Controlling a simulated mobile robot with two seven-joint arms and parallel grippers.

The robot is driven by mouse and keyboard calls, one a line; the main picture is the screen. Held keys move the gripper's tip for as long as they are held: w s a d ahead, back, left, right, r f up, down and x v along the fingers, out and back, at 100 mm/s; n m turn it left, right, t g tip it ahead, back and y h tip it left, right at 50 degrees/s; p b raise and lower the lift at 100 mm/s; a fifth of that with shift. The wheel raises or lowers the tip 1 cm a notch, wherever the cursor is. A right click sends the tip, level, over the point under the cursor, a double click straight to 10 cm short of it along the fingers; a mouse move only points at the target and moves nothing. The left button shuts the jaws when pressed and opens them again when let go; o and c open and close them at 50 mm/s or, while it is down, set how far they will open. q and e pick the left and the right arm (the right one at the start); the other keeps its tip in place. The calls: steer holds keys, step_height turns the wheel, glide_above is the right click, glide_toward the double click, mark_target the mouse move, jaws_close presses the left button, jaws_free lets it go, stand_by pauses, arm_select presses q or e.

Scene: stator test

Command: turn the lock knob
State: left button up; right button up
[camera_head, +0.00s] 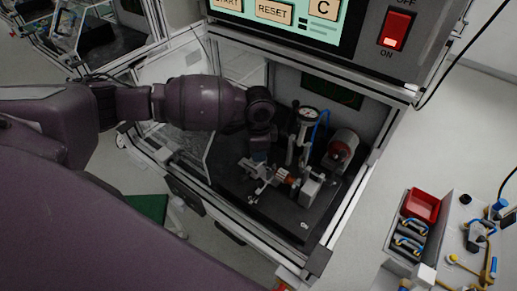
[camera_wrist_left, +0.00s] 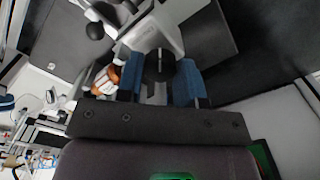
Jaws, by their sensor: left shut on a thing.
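My left arm reaches from the left into the test cabinet, and my left gripper (camera_head: 259,157) points down over the metal fixture (camera_head: 262,176). In the left wrist view the two blue fingers of my left gripper (camera_wrist_left: 158,82) are closed on a dark round knob (camera_wrist_left: 159,64), one finger on each side. The knob sits on the light metal fixture (camera_wrist_left: 158,30). In the head view the knob is hidden by the gripper and too small to tell. A copper-coloured stator (camera_head: 291,180) sits in the fixture; it also shows in the left wrist view (camera_wrist_left: 107,79). My right gripper is not seen.
A round dial gauge (camera_head: 308,115) with a blue hose and a grey-and-red cylinder (camera_head: 343,145) stand behind the fixture. The cabinet frame (camera_head: 352,205) encloses the work area. A control panel (camera_head: 290,15) with a lit red switch (camera_head: 394,30) hangs above.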

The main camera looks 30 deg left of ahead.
arm_select(q)
steer(key=shift+m, duration=0.4)
steer(key=o, duration=0.9)
step_height(320, 180, up, 11)
steer(key=shift+f+b, duration=0.1)
steer(key=shift+b, duration=0.25)
stand_by(0.4)
